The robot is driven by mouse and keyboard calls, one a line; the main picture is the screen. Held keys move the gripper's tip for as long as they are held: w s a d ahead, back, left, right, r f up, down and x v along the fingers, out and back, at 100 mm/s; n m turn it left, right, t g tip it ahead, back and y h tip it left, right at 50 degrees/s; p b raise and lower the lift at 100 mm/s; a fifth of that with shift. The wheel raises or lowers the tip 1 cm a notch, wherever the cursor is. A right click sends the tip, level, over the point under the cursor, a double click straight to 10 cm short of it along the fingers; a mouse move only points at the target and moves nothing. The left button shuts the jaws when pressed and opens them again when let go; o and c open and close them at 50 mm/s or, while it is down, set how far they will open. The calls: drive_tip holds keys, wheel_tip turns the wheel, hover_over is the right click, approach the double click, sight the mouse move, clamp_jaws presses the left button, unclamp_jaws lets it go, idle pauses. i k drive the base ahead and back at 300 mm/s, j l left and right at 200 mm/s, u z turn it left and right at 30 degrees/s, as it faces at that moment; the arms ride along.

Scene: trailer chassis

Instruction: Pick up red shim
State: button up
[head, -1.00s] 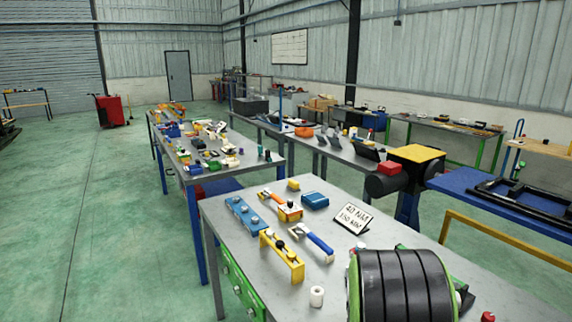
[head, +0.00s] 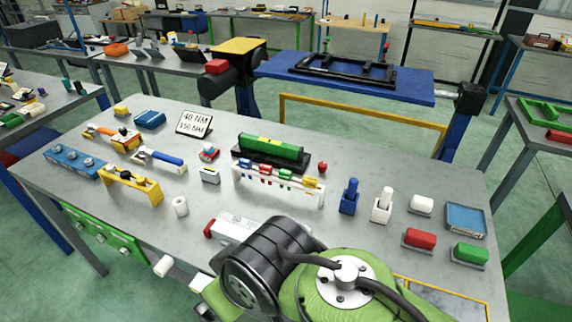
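Several red things show in the head view, and I cannot tell for sure which is the red shim. A small red piece (head: 265,170) sits on a white rack (head: 277,187) among blue, green and yellow pieces, near the middle of the workbench. A larger red block (head: 419,238) lies on a grey base at the right. A small round red object (head: 322,167) stands behind the rack. My green and black arm covers the bench's front middle. My gripper's fingertips cannot be made out.
On the grey workbench (head: 105,190) are a green bar in a black holder (head: 272,148), blue and white upright blocks, a yellow bracket (head: 132,185) and a sign (head: 194,124). A white bar with a red end (head: 240,230) lies beside my arm. Bare surface shows between items.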

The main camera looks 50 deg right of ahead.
sight(266, 169)
drive_tip(key=k+z, duration=0.15)
drive_tip(key=z, duration=0.3)
drive_tip(key=k+z, duration=0.1)
drive_tip(key=z, duration=0.4)
drive_tip(key=k+l+z, duration=0.1)
drive_tip(key=z, duration=0.35)
drive_tip(key=l, duration=0.1)
